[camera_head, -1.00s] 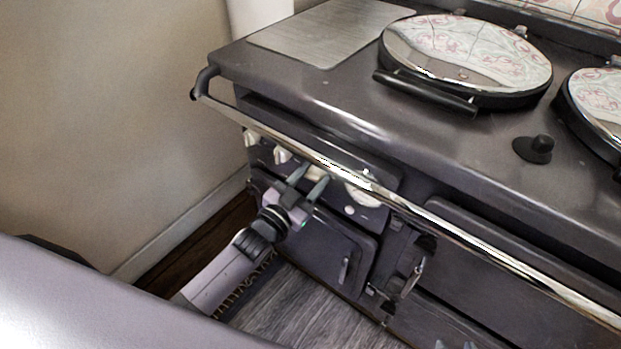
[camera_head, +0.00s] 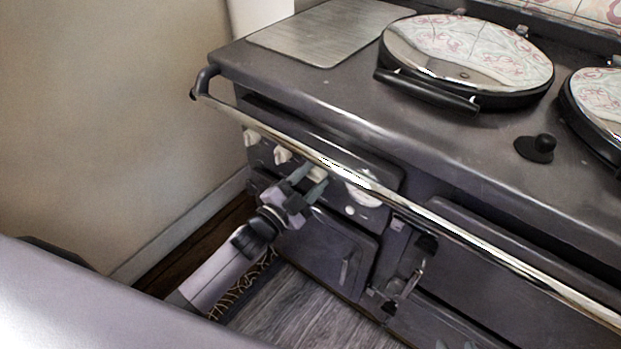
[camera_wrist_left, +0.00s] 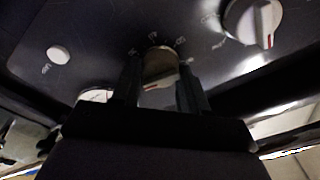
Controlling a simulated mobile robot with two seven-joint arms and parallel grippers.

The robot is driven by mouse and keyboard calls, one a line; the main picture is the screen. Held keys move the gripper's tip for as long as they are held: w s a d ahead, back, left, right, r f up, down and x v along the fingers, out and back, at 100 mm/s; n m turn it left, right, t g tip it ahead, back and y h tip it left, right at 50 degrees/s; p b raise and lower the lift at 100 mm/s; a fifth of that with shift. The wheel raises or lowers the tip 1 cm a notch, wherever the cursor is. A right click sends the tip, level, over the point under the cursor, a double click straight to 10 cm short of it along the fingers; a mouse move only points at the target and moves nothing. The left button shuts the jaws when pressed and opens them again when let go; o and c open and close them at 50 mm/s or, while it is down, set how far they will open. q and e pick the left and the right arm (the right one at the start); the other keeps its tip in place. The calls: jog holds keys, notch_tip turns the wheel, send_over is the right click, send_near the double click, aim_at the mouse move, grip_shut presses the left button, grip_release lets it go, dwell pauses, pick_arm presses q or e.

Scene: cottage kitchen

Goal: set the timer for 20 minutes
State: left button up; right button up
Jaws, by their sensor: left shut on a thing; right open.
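A pale knob (camera_wrist_left: 160,66) with small printed marks around it sits on the stove's dark control panel (camera_wrist_left: 110,35). I take it for the timer; the marks are too blurred to read surely. My left gripper (camera_head: 309,178) reaches up to the panel under the front rail. In the left wrist view its two fingers (camera_wrist_left: 160,88) stand on either side of the knob, shut on it. A reddish mark shows on the knob's lower edge. In the head view the knob (camera_head: 318,173) is mostly hidden by the fingers. My right gripper is not in view.
Two more pale knobs (camera_head: 282,154) (camera_head: 250,137) sit to the left. A round pale dial (camera_head: 362,191) and small white button (camera_head: 349,210) lie to the right. The chrome rail (camera_head: 400,204) runs closely above. A wall (camera_head: 110,120) bounds the left side.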

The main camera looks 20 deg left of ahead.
pick_arm(q)
jog(key=shift+d, duration=0.1)
jog(key=o, duration=1)
jog(key=shift+o, duration=0.2)
jog(key=v, duration=0.7)
jog(key=shift+p, duration=0.3)
